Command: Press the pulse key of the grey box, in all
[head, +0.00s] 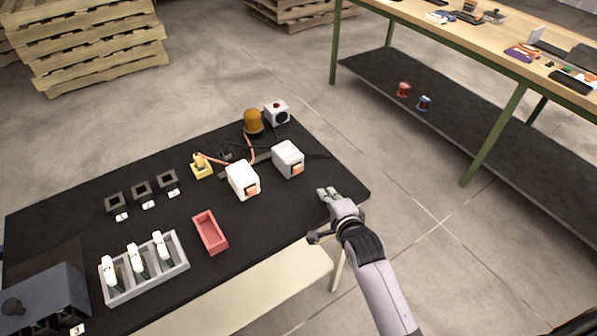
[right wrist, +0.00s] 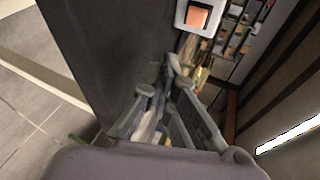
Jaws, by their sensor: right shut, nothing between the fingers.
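Two small boxes with orange keys stand on the black table in the head view. The grey box (head: 288,157) is the right one, with its orange pulse key (head: 297,169) low on the near side; the whiter box (head: 241,178) stands to its left. My right gripper (head: 327,193) is shut and empty, right of and nearer than the grey box, apart from it, by the table's right edge. The right wrist view shows the gripper's fingers (right wrist: 165,78) and, beyond them, an orange key (right wrist: 198,16) on a pale box face. My left gripper is out of view.
An amber lamp (head: 253,122) and a white block with a dark round face (head: 277,113) stand behind the boxes, with cables nearby. A red tray (head: 209,245) and a grey rack (head: 177,275) with white-topped pieces lie to the left. Table between gripper and grey box is clear.

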